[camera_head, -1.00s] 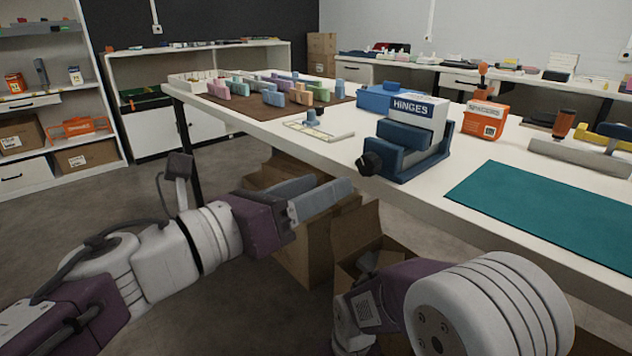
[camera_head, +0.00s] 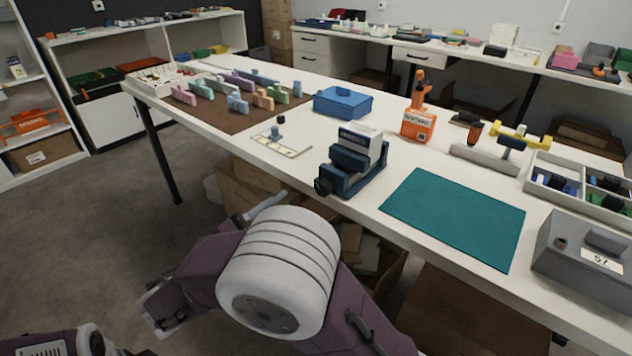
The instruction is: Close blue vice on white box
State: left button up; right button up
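The blue vice (camera_head: 345,183) stands near the front edge of the white table, with a black knob (camera_head: 322,187) at its front left. The white box (camera_head: 362,142) sits upright between the vice's jaws and rises above them. I cannot tell whether the jaws touch both sides of it. My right arm's white joint fills the lower middle, below the table edge and apart from the vice. A pale bar beyond it may be a finger of my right gripper (camera_head: 266,206); its opening cannot be made out. My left gripper is not visible; only part of that arm shows at bottom left.
A teal mat (camera_head: 455,216) lies right of the vice, and a grey case (camera_head: 590,258) stands beyond it. A blue case (camera_head: 342,103), an orange box (camera_head: 418,125) and a small pale tray (camera_head: 282,143) surround the vice. Open cartons (camera_head: 250,185) stand under the table.

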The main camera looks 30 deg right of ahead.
aim_at(319, 190)
jog(key=b+x, duration=0.1)
jog(key=x, duration=0.3)
jog(key=b+x, duration=0.2)
jog(key=x, duration=0.2)
jog(key=shift+d+f, duration=0.2)
jog(key=shift+d, duration=0.1)
jog(key=shift+w+d, duration=0.15)
jog(key=shift+d, duration=0.1)
grip_shut()
jog(key=shift+b, duration=0.35)
jog(key=m+b, duration=0.1)
jog(key=m, duration=0.2)
jog(key=shift+m, duration=0.4)
jog(key=shift+m+b, duration=0.95)
jog(key=shift+m, duration=0.45)
jog(key=shift+r, duration=0.1)
